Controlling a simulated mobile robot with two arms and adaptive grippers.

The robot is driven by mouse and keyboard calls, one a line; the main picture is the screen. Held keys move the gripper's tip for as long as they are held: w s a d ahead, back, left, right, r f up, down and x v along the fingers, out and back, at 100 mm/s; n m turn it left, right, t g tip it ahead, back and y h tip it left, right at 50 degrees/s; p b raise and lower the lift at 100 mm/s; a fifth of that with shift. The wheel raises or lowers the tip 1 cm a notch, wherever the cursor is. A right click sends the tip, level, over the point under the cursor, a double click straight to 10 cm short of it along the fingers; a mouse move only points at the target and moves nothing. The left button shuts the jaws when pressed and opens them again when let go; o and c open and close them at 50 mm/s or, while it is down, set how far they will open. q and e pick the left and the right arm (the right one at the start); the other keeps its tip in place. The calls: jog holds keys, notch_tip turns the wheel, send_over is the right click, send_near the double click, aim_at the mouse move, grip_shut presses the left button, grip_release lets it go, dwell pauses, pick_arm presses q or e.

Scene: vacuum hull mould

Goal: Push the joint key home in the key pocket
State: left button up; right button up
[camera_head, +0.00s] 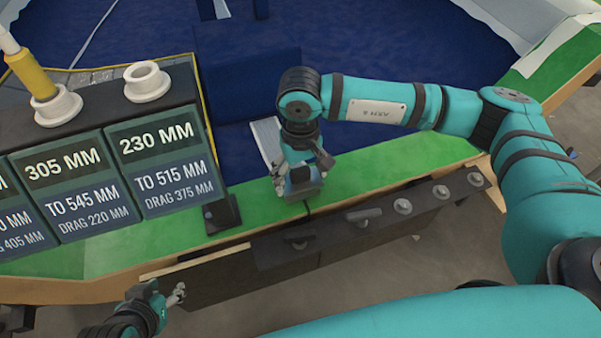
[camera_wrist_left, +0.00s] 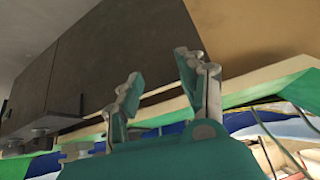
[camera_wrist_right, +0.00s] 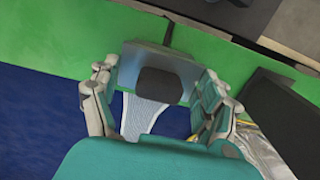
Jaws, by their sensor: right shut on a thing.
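My right gripper (camera_head: 303,190) points down over the green flange at the edge of the blue hull mould. In the right wrist view my right gripper (camera_wrist_right: 160,92) is shut on a grey block with a dark pad (camera_wrist_right: 158,86); the block also shows in the head view (camera_head: 305,188). A pale mesh strip (camera_wrist_right: 148,112) runs under the block toward the blue; it shows in the head view too (camera_head: 268,140). I cannot make out the joint key or the key pocket with certainty. My left gripper (camera_head: 172,296) is open and empty low at the left, and its fingers (camera_wrist_left: 158,75) stand apart.
A dark rail with several grey fittings (camera_head: 363,214) runs along the front side of the mould. Sign boards (camera_head: 168,165) and a dark shelf with white ring cups (camera_head: 147,82) stand at the left. A dark post (camera_head: 222,215) stands left of my right gripper.

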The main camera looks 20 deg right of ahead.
aim_at(172, 257)
pick_arm(q)
jog(key=shift+w+d+r+t, duration=0.15)
jog(key=shift+w+r+t, duration=0.05)
jog(key=shift+w, duration=0.2)
jog(key=shift+w+d+r+t, duration=0.1)
jog(key=shift+w+r+t, duration=0.1)
jog(key=shift+w, duration=0.15)
pick_arm(e)
jog(key=shift+f, duration=0.1)
pick_arm(q)
jog(key=shift+w+d+r+t+h+b, duration=0.15)
jog(key=shift+w+r+t, duration=0.05)
jog(key=shift+w, duration=0.15)
jog(key=shift+w+d+r+t+h+b, duration=0.1)
jog(key=shift+w+r+t+h+b, duration=0.1)
jog(key=shift+w, duration=0.15)
pick_arm(e)
jog(key=shift+f, duration=0.15)
pick_arm(q)
jog(key=shift+w+r, duration=0.2)
